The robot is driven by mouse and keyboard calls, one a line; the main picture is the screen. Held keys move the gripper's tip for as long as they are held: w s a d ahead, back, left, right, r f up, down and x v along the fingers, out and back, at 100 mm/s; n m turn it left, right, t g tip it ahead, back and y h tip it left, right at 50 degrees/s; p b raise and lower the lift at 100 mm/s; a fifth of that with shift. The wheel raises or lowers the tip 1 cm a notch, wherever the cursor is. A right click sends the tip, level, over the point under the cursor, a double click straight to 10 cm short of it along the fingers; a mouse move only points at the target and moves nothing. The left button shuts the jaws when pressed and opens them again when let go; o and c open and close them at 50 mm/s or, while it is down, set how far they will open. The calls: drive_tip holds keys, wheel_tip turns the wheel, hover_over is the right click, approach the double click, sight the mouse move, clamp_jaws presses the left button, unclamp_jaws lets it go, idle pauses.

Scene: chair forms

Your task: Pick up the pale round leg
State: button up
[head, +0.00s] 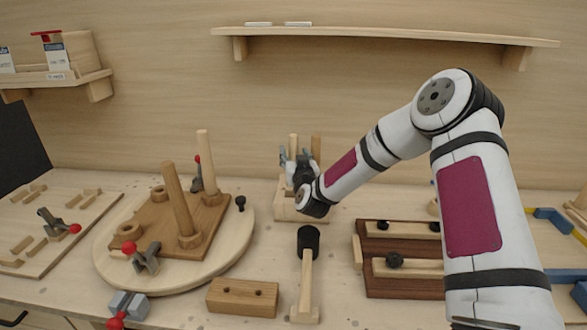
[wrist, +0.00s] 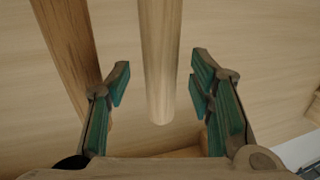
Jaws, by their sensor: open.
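A pale round leg (head: 293,143) stands upright at the back middle of the bench, partly hidden by my gripper (head: 299,164). In the wrist view the pale leg (wrist: 158,45) runs down between my two open fingers, with a gap visible on each side. My gripper (wrist: 160,80) is not closed on it. A browner leg (head: 315,149) stands just right of the pale one in the head view. It shows outside the fingers at the left of the wrist view (wrist: 68,45). Both legs rise from a light wooden holder (head: 287,212), mostly behind my wrist.
A round board (head: 110,262) at left carries a brown plate (head: 155,232), two upright legs and red-tipped clamps. A dark rack (head: 400,287) is right. A shelf (head: 380,34) hangs above.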

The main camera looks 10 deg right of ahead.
drive_tip(key=shift+w, duration=1.1)
clamp_jaws()
